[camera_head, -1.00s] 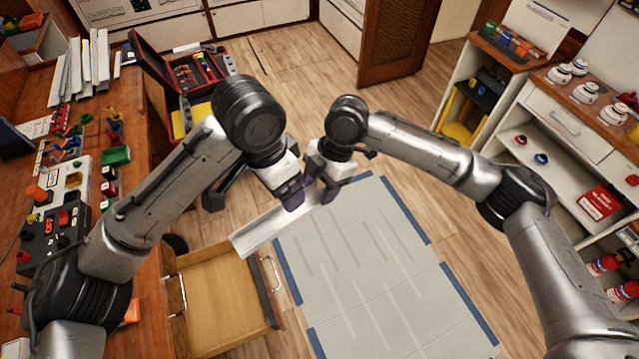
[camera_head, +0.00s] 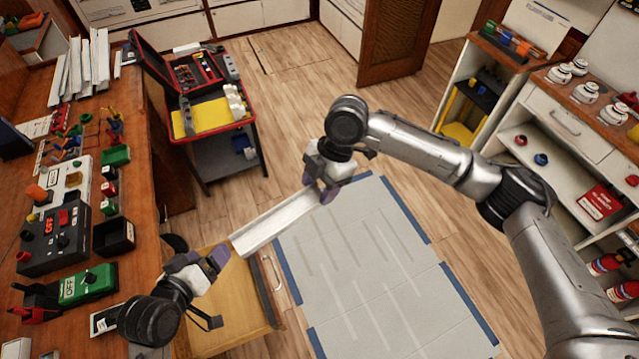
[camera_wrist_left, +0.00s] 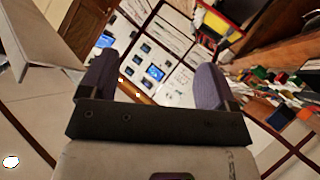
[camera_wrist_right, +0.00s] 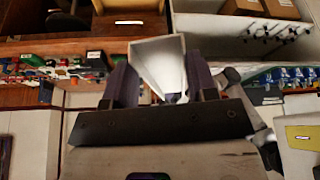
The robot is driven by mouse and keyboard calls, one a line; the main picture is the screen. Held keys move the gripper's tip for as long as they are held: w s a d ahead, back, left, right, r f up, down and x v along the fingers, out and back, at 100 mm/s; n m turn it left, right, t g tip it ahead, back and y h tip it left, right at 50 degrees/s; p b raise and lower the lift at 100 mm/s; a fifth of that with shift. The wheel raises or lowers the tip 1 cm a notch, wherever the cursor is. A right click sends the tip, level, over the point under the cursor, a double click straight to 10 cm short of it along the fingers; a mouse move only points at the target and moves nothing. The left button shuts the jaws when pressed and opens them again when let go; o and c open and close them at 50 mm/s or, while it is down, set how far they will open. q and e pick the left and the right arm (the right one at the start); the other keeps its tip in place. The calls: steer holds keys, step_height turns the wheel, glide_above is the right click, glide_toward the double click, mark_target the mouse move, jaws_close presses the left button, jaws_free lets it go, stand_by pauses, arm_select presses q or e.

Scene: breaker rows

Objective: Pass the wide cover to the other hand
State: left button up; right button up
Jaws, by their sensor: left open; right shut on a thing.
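The wide cover (camera_head: 280,222) is a long white channel-shaped strip, held slanting in the air above the edge of the open drawer and the grey mat. My right gripper (camera_head: 323,192) is shut on its upper right end. In the right wrist view the cover (camera_wrist_right: 160,64) sits between the purple fingers (camera_wrist_right: 162,85). My left gripper (camera_head: 219,262) is open and empty, near the cover's lower left end but apart from it. In the left wrist view nothing is between the left fingers (camera_wrist_left: 152,82), and a pale piece that looks like the cover (camera_wrist_left: 30,75) shows at the left.
The open wooden drawer (camera_head: 225,325) lies below my left gripper. The workbench (camera_head: 140,255) at left carries a control box (camera_head: 55,235) and several small parts. A tool cart (camera_head: 215,130) stands behind. A shelf cabinet (camera_head: 540,110) stands right. The grey floor mat (camera_head: 370,270) is clear.

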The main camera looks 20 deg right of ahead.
arm_select(q)
steer(key=s+a+f+g+y, duration=0.2)
steer(key=s+a+f, duration=0.1)
steer(key=s, duration=0.6)
steer(key=s+a+f+g+y, duration=0.2)
steer(key=s+f, duration=0.3)
steer(key=s, duration=0.4)
steer(key=s+a+f+m+g+y, duration=0.1)
steer(key=s+a+f+g+y, duration=0.1)
steer(key=s, duration=0.7)
step_height(320, 180, down, 3)
steer(key=shift+a+r+y, duration=0.2)
steer(key=shift+a+y, duration=0.4)
steer(key=shift+a, duration=0.6)
